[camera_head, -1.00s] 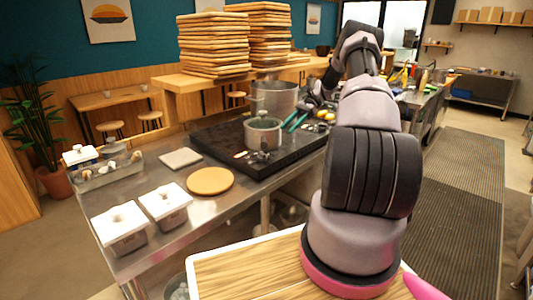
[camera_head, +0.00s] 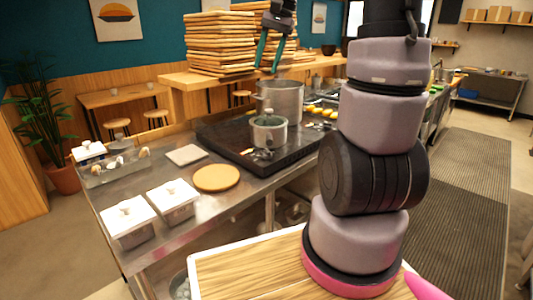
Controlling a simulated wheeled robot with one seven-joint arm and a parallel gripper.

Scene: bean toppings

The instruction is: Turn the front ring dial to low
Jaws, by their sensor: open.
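A black cooktop (camera_head: 222,143) is set on the steel counter. Small pale shapes, perhaps its dials (camera_head: 262,154), show along its front edge below the small pot; which one is the front ring dial and its setting are too small to tell. A small lidded steel pot (camera_head: 269,133) stands on the cooktop, with a larger steel pot (camera_head: 287,98) behind it. My gripper (camera_head: 267,68) has teal fingers pointing down and apart. It is open and empty, raised above the large pot in the picture, well away from the dials.
Stacked wooden boards (camera_head: 220,45) stand on the shelf behind. A round wooden board (camera_head: 217,177), a grey square plate (camera_head: 187,155) and two white-lidded containers (camera_head: 174,200) sit on the steel counter (camera_head: 205,222). Yellow items (camera_head: 318,111) lie right of the pots.

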